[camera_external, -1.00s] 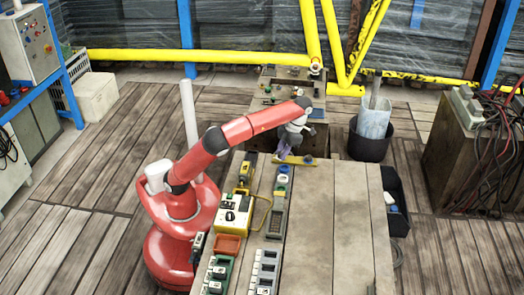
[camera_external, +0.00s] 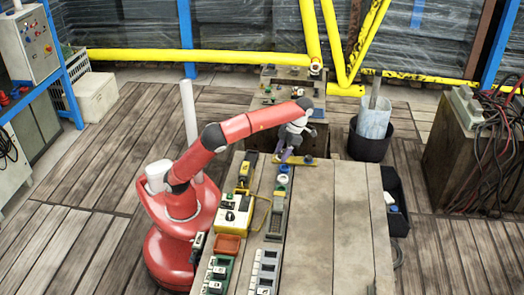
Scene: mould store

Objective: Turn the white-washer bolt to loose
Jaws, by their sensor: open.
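My gripper (camera_external: 284,158) hangs pointing down over the far end of the wooden workbench, above the left part of a yellow plate (camera_external: 298,161). Its jaws are open and look empty, though they are small here. A dark round bolt-like piece (camera_external: 308,160) sits on the plate, just right of my gripper. Whatever lies directly under the jaws is hidden. I cannot make out a bolt with a white washer for sure. A white round piece (camera_external: 283,179) sits on a strip just in front of the plate, below a blue knob (camera_external: 284,168).
A yellow control box (camera_external: 234,210), an orange tray (camera_external: 228,245) and rows of switches (camera_external: 264,270) fill the bench's left side. The bench top's right side (camera_external: 335,220) is bare. A black bin (camera_external: 396,200) adjoins its right edge. Another cluttered bench (camera_external: 290,85) stands behind.

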